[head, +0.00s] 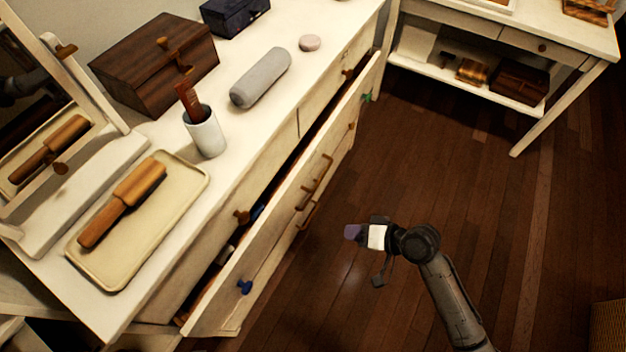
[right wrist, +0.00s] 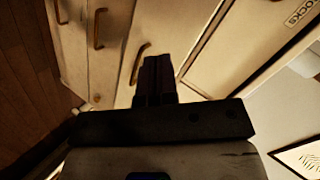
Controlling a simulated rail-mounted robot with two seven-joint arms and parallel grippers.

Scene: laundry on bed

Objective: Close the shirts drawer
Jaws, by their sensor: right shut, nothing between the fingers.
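A long cream drawer (head: 270,228) stands partly open from the dresser, with a dark gap behind its front. It has a blue knob (head: 244,287) near one end and a green knob (head: 366,97) near the other. I cannot read a shirts label on it. My right gripper (head: 353,232) is shut and empty, to the right of the drawer front and apart from it in the head view. In the right wrist view its dark fingers (right wrist: 155,75) point toward cream drawer fronts, beside a bronze handle (right wrist: 138,62). I cannot tell whether they touch. My left gripper is out of view.
The dresser top holds a tray (head: 190,170) with a brush, a white cup (head: 206,134), a grey cylinder (head: 261,78) and a wooden box (head: 150,62). A SOCKS label (right wrist: 304,12) shows at upper right.

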